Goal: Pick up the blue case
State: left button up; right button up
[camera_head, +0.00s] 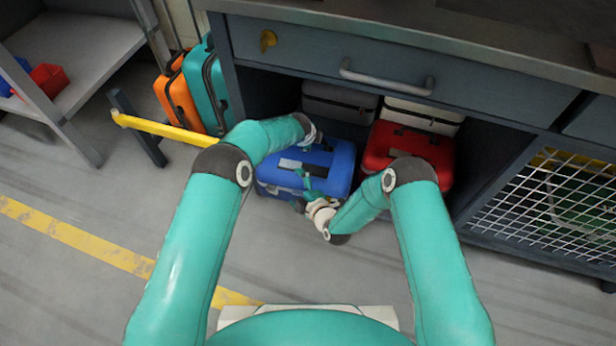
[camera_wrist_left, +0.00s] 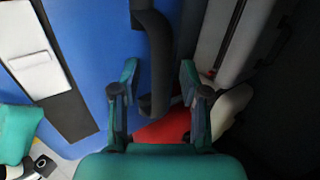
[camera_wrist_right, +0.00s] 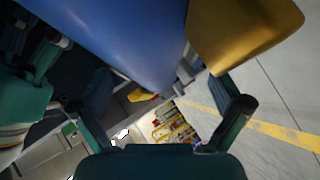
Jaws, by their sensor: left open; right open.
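The blue case (camera_head: 335,160) stands on the floor in front of the open bay under the bench, with a pale label on top. My left arm reaches to its far side, where the left gripper's fingers are hidden in the head view. In the left wrist view my left gripper (camera_wrist_left: 158,72) is open, with the black handle (camera_wrist_left: 154,50) of the blue case between its fingers. My right gripper (camera_head: 306,185) is open at the near side of the case. In the right wrist view the blue case (camera_wrist_right: 135,35) is just beyond its empty fingers; I cannot tell whether they touch it.
A red case (camera_head: 402,150) stands close right of the blue one. Grey (camera_head: 340,103) and white (camera_head: 425,115) cases are behind. Orange (camera_head: 177,98) and teal (camera_head: 207,88) cases stand left, by a yellow bar (camera_head: 165,130). The drawer (camera_head: 400,65) overhangs; the near floor is clear.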

pick_arm(q)
jog(key=shift+c, duration=0.2)
pick_arm(e)
jog(key=shift+w, duration=0.1)
jog(key=shift+c, duration=0.2)
pick_arm(q)
jog(key=c, duration=0.8)
pick_arm(e)
jog(key=c, duration=0.8)
pick_arm(q)
grip_shut()
pick_arm(e)
jog(key=shift+f, duration=0.15)
jog(key=c, duration=0.9)
pick_arm(q)
jog(key=shift+r, duration=0.25)
pick_arm(e)
jog(key=shift+r, duration=0.2)
jog(key=shift+c, duration=0.2)
